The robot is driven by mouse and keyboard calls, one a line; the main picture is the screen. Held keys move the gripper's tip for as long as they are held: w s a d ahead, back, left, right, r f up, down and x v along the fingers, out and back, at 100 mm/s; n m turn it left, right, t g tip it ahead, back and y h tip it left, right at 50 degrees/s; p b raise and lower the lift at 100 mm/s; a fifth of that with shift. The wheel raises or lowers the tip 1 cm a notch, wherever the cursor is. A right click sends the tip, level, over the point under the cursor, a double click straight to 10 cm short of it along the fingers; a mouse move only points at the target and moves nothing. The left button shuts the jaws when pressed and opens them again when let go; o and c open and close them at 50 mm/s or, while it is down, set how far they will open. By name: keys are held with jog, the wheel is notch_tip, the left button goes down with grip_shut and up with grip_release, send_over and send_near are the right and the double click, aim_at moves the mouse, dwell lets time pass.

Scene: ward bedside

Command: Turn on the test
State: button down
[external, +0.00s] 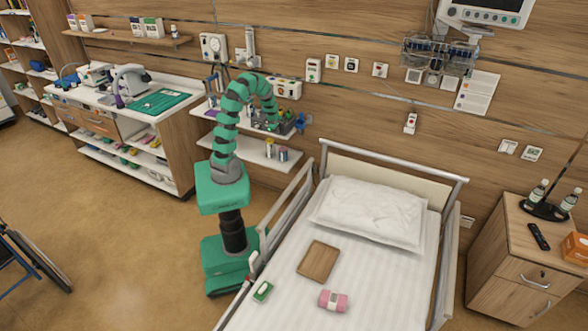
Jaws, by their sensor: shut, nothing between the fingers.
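My green, banded arm arches over the wall shelf, and my gripper (283,124) is at its far end, low over the shelf's right part. It is small here and blends with the things around it; it looks shut and holds nothing that I can make out. A white box with small coloured marks (288,88) is on the wall just above it. A white wall panel with coloured marks (313,70) is to the right of the box. I cannot read a test label on either, nor tell whether my gripper touches anything.
The wall shelf (205,113) holds small items, and blue parts (302,122) show beside my gripper. A bed (375,275) with raised rails stands to the right. Several wall plates run along the wall. The floor (120,240) at left is mostly clear.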

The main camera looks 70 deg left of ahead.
jog(key=shift+r, duration=0.15)
jog(key=shift+r+p, duration=0.5)
jog(key=shift+r, duration=0.2)
jog(key=shift+s+d, duration=0.1)
jog(key=s+d+r, duration=0.6)
jog(key=r, duration=0.1)
jog(key=shift+s+d+r, duration=0.25)
jog(key=shift+d+r, duration=0.05)
jog(key=shift+r, duration=0.05)
dwell(0.5)
dwell(0.3)
